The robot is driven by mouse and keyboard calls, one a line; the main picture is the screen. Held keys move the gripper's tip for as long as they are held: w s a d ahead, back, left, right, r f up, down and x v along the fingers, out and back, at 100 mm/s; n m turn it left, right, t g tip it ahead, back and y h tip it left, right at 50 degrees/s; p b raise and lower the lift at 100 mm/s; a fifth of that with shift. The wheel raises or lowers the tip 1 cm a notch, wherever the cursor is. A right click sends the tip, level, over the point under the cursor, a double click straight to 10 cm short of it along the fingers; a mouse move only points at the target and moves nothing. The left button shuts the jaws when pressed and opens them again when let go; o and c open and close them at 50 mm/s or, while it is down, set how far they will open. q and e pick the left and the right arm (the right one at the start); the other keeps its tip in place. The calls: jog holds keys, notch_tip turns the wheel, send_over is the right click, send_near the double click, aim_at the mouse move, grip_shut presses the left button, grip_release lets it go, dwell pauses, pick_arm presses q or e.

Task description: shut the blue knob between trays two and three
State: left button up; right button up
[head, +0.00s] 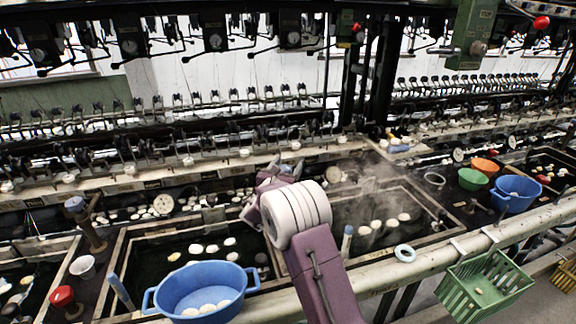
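A blue knob (75,204) tops a brown post at the left, between the far-left tray and the middle tray (118,250). Whether its valve is open or shut cannot be told. My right arm comes in from the bottom centre. Its gripper (284,172) is over the divider between the middle tray and the right tray (435,212), well to the right of the blue knob. My wrist hides most of the gripper and whatever lies beneath it. My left gripper is not in view.
A red knob (62,297) stands at the lower left, near a white cup (83,267). A blue basin (203,287) with white cocoons sits at the front. A green basket (484,285) hangs from the front rail. Steam rises over the right tray. Reeling machinery lines the back.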

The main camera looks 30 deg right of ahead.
grip_shut()
jog(key=m+g+h+p, duration=0.1)
jog(key=g, duration=0.1)
jog(key=m+g+h+p, duration=0.1)
jog(key=m+g, duration=0.1)
jog(key=s+m+g+h+p, duration=0.1)
jog(key=g, duration=0.1)
jog(key=shift+d+r+m+g+h+p, duration=0.15)
jog(key=shift+d+m+g+h+p, duration=0.15)
jog(key=shift+m+p, duration=0.1)
jog(key=m+g, duration=0.2)
jog(key=g, duration=0.1)
jog(key=shift+s+h+p, duration=0.4)
jog(key=shift+s+d+m+g, duration=0.15)
jog(key=shift+m+g, duration=0.55)
jog(key=shift+g, duration=0.4)
